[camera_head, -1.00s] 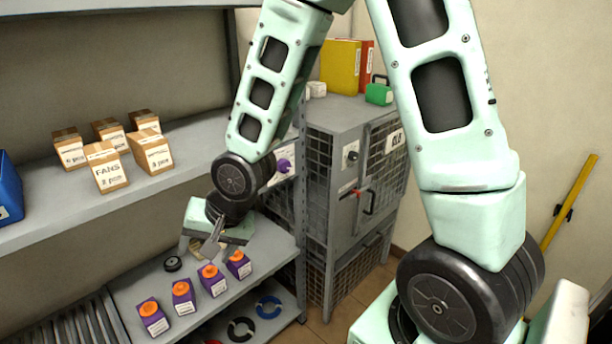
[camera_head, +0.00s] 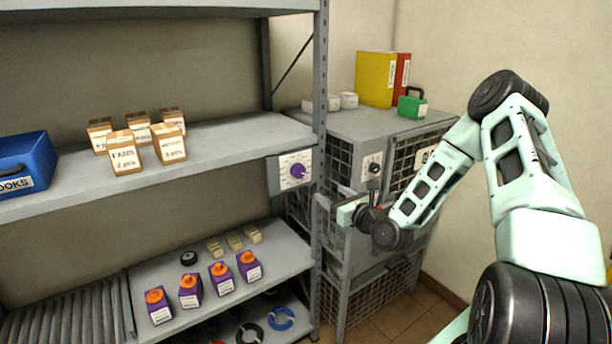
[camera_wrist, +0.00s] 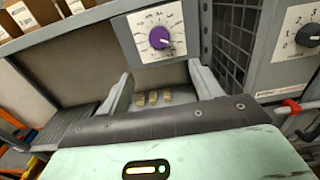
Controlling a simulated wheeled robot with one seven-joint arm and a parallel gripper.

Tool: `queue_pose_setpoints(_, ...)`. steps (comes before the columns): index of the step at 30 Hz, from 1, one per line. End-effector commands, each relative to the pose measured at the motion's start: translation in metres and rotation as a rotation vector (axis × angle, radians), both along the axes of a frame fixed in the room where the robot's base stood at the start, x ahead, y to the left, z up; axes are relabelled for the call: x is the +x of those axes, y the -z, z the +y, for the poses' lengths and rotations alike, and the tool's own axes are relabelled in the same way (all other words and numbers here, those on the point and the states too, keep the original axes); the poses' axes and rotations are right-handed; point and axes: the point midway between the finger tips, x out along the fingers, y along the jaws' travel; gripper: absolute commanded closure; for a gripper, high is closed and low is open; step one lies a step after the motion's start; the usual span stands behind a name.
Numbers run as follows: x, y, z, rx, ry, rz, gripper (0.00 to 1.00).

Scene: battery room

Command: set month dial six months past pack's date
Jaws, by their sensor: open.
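The month dial is a purple knob (camera_head: 297,171) on a white marked plate fixed to the shelf edge by the post. It also shows in the wrist view (camera_wrist: 158,38), just beyond my fingers; its markings are too small to read. My gripper (camera_head: 345,213) is open and empty in front of the cage cabinet, right of and below the dial. In the wrist view my two fingers (camera_wrist: 162,80) stand apart, with nothing between them. Several purple packs with orange caps (camera_head: 220,280) stand in a row on the lower shelf. Their white labels are not legible.
A second dial with a black knob (camera_head: 374,168) is on the grey cage cabinet (camera_head: 350,125), close to my arm. The shelf post (camera_head: 320,150) stands between dial and cabinet. Cartons (camera_head: 124,160) and a blue bin (camera_head: 25,165) sit on the upper shelf.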

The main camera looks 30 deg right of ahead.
Motion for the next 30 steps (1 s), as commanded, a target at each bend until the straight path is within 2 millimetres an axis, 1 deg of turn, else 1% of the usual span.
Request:
queue_pose_setpoints(1,0.01,-0.003,0.002,-0.003,-0.003,-0.001,0.36)
queue_pose_setpoints(12,0.087,-0.004,0.005,-0.005,-0.004,0.0,0.36)
queue_pose_setpoints(18,0.125,-0.003,0.006,-0.005,-0.002,0.002,0.36)
queue_pose_setpoints(21,0.139,-0.002,0.006,-0.005,-0.002,0.003,0.36)
queue_pose_setpoints(24,0.148,-0.001,0.006,-0.005,-0.002,0.002,0.36)
queue_pose_setpoints(30,0.155,0.0,0.006,-0.004,-0.002,0.004,0.36)
